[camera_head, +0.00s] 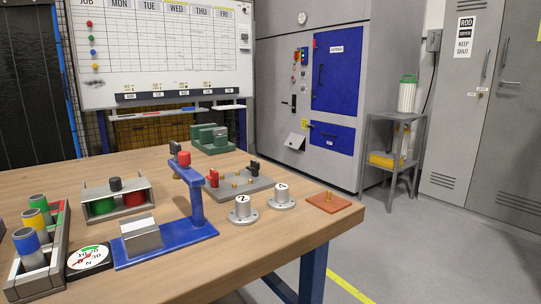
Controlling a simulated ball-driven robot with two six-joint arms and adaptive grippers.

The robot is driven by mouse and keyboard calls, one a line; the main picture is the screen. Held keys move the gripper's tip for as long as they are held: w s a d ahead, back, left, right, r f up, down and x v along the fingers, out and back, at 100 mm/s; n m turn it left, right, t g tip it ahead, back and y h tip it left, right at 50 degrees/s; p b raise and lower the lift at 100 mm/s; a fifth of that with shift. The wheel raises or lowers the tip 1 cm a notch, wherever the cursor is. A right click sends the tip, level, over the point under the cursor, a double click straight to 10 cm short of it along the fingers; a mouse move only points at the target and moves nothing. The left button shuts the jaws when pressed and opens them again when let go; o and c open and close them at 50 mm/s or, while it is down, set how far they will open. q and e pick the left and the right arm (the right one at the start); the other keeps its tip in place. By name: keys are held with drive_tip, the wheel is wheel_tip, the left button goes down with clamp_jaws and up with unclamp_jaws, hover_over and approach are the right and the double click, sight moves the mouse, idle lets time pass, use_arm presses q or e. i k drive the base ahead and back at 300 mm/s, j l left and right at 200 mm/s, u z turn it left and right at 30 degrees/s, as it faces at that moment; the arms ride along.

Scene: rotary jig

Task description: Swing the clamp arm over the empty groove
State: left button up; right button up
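A blue jig base (190,241) lies near the table's front edge. A grey metal block (142,238) sits on its left part; its groove is hard to make out at this angle, and no rod shows on it. A blue post (197,207) rises at the base's right part. The blue clamp arm (190,174) tops the post and reaches toward the back left, with a red knob (183,158) and a dark knob near its far end. The arm is not over the grey block. Neither gripper is in view.
Behind the jig are a grey fixture plate (237,187) and a tray with green and red cylinders (104,206). A dial (89,258) and a rack (48,277) of coloured cylinders stand left. Weights (243,211) (284,198) and an orange plate (328,203) stand right.

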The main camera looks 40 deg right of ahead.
sight(181, 167)
drive_tip(key=z, duration=0.75)
